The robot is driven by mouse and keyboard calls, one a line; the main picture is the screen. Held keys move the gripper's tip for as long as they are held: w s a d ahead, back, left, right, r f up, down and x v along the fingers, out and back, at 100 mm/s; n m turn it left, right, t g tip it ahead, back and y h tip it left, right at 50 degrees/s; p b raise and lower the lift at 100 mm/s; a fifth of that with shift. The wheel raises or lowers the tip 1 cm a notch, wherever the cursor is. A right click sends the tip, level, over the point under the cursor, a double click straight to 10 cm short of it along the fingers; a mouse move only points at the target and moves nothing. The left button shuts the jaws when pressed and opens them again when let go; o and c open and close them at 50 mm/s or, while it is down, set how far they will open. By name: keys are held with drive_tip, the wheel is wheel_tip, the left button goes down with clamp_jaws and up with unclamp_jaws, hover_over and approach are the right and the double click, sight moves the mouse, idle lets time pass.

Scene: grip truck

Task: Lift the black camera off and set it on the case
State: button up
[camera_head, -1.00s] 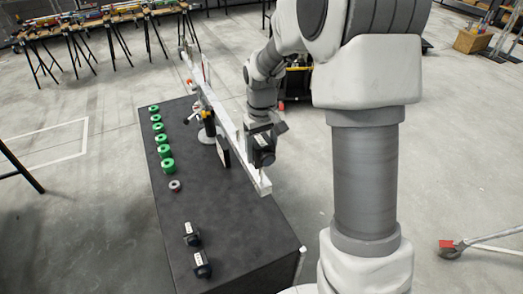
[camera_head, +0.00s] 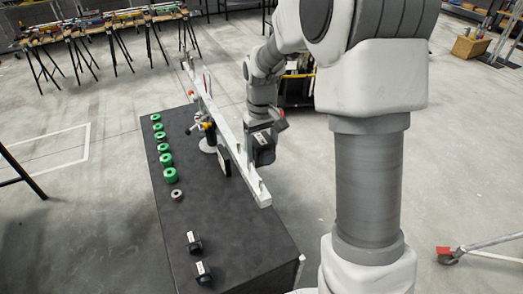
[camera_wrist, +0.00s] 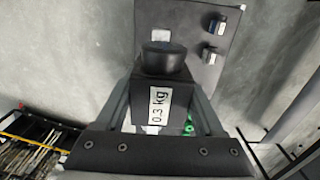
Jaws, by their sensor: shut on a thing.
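The black camera (camera_wrist: 165,93) is a small dark box with a round lens and a white "0.3 kg" label. My gripper (camera_wrist: 160,108) is shut on it, one finger on each side. In the head view my gripper (camera_head: 262,135) holds the camera (camera_head: 264,155) close beside and over the near part of a long white beam (camera_head: 232,140). Whether the camera still touches the beam cannot be told. The large black case (camera_head: 235,230) lies below, with its flat top largely bare at the near end.
Two more black labelled blocks (camera_head: 194,241) and (camera_head: 203,271) stand near the case's front edge. Several green rolls (camera_head: 165,160) and a small grey ring (camera_head: 177,194) line its left side. The beam, on a stand (camera_head: 208,145), crosses above the case. Bare case top lies between ring and blocks.

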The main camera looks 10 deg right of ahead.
sight(262, 140)
drive_tip(key=shift+r+p, duration=1.6)
drive_tip(key=shift+r, duration=2.15)
drive_tip(key=shift+f, duration=0.15)
